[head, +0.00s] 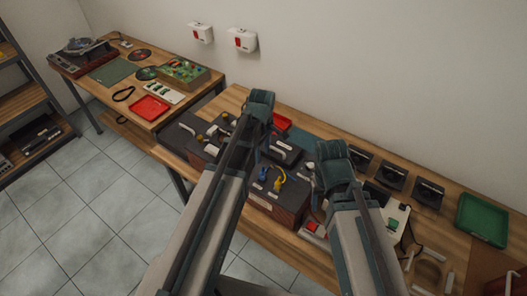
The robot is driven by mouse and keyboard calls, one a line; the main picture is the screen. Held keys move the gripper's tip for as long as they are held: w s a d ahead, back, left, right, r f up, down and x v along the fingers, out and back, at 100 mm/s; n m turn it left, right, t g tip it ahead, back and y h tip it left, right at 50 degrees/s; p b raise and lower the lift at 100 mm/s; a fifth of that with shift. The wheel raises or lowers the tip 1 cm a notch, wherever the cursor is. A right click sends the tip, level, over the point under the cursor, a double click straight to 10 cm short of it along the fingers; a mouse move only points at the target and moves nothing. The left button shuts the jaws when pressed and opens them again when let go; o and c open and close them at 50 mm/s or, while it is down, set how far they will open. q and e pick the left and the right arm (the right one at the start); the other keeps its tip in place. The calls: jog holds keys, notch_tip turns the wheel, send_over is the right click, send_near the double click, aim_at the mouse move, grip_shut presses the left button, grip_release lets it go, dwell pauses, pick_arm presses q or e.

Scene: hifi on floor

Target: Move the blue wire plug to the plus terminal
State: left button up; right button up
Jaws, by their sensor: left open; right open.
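A dark-topped box with wooden sides (285,208) stands on the bench between my two arms. A blue plug (263,173) and a yellow plug (279,182) stand up from its top, close together. The terminal markings are too small to read, so I cannot tell which is plus. My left gripper (260,154) hangs above the back left of the box, apart from the blue plug, open and partly hidden by its arm. My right gripper (316,192) is to the right of the box, open and mostly hidden behind its arm.
Black units (360,160) line the bench's back right, beside a green tray (482,220). A red tray (281,122) lies behind the box. Dark equipment (190,135) fills the bench's left end. A second table holds a turntable (83,57) and another red tray (149,108).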

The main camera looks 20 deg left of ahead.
aim_at(262, 174)
pick_arm(q)
notch_tip(262, 174, down, 13)
jog(key=b, duration=1.2)
jog(key=shift+f+b, duration=0.1)
jog(key=shift+b, duration=0.25)
grip_shut()
jog(key=shift+r+p, duration=0.75)
dwell(1.9)
jog(key=shift+r+p, duration=1.6)
